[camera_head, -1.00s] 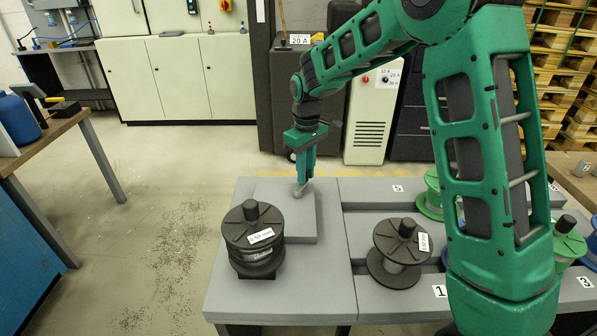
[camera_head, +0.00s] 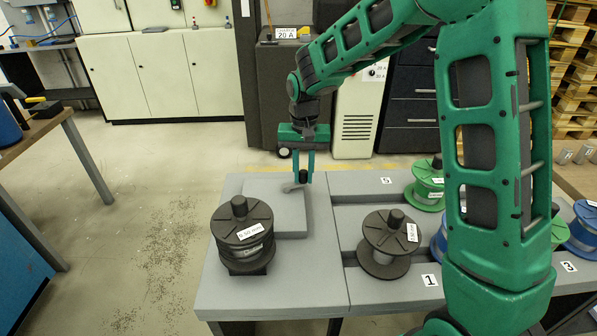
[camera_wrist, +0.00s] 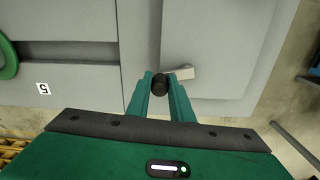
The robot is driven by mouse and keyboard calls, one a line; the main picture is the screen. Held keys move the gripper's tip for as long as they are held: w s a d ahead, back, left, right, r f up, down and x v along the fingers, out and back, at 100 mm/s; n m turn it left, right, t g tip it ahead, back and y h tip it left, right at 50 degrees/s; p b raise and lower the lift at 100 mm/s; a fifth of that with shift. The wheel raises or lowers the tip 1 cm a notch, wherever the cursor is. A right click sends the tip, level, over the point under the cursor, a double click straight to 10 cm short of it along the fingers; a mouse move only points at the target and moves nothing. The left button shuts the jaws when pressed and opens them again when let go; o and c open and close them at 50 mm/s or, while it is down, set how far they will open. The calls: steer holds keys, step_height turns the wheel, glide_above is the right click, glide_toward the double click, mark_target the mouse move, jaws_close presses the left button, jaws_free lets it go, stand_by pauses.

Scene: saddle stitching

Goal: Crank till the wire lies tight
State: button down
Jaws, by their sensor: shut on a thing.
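My gripper (camera_head: 303,180) reaches down over a raised grey block (camera_head: 276,218) at the back left of the grey bench. In the wrist view its green fingers (camera_wrist: 160,86) are shut on a black crank knob (camera_wrist: 160,82). A pale grey crank arm (camera_wrist: 183,73) runs right from the knob; in the head view the arm (camera_head: 290,186) points left from the fingers. A black spool (camera_head: 243,240) labelled 0.50 mm stands at the block's front left. Its winding is mostly hidden by its flanges, and I cannot make out how the wire lies.
Another black spool (camera_head: 390,240) stands in a slot near number 1. A green spool (camera_head: 428,188) and a blue spool (camera_head: 583,232) stand further right, partly behind my arm. A workbench (camera_head: 45,130) is at the left.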

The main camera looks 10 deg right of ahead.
steer(key=shift+s+d+m, duration=0.1)
steer(key=shift+s+m, duration=0.25)
steer(key=shift+m, duration=0.75)
steer(key=shift+s, duration=0.2)
steer(key=c, duration=1.6)
jaws_free()
steer(key=shift+r, duration=0.4)
step_height(320, 180, up, 10)
steer(key=shift+f, duration=0.1)
